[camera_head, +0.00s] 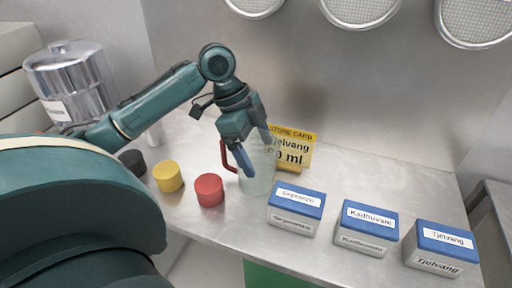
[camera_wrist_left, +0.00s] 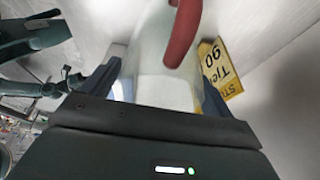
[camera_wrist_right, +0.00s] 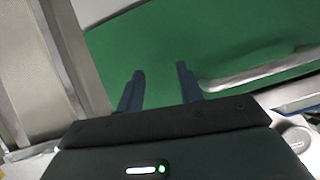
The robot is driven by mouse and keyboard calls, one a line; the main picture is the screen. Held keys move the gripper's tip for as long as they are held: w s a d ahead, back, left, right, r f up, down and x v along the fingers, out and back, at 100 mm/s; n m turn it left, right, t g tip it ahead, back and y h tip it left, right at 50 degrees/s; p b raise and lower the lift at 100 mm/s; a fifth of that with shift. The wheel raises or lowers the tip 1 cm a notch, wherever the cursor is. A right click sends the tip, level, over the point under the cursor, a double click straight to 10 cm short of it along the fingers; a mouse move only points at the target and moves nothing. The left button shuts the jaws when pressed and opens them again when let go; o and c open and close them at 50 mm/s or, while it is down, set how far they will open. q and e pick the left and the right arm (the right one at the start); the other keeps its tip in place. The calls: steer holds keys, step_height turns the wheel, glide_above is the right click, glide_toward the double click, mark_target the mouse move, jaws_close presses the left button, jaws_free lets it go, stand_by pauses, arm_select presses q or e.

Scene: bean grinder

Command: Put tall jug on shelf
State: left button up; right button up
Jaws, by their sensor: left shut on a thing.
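A clear, tall jug (camera_head: 258,178) with a red handle stands upright on the metal counter in the head view, in front of the yellow card. My left gripper (camera_head: 256,152) comes down on it from above, shut on its body with one finger on each side. In the left wrist view the jug (camera_wrist_left: 165,88) fills the space between the fingers, and its red handle (camera_wrist_left: 183,35) shows in front. My right gripper (camera_wrist_right: 160,90) shows only in its wrist view, open and empty, before a green surface. I cannot make out which surface is the shelf.
A yellow card (camera_head: 293,147) stands behind the jug. Red (camera_head: 209,190), yellow (camera_head: 168,176) and black (camera_head: 132,162) round pieces are to its left. Blue-lidded Sejenane (camera_head: 294,209), Kadhuvani (camera_head: 366,227) and Tjelvang (camera_head: 440,247) boxes are to its right. A metal canister (camera_head: 76,80) is at far left.

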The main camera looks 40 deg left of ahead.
arm_select(q)
steer(key=o, duration=0.6)
steer(key=shift+f, duration=0.1)
steer(key=shift+c, duration=0.2)
steer(key=shift+o, duration=1.4)
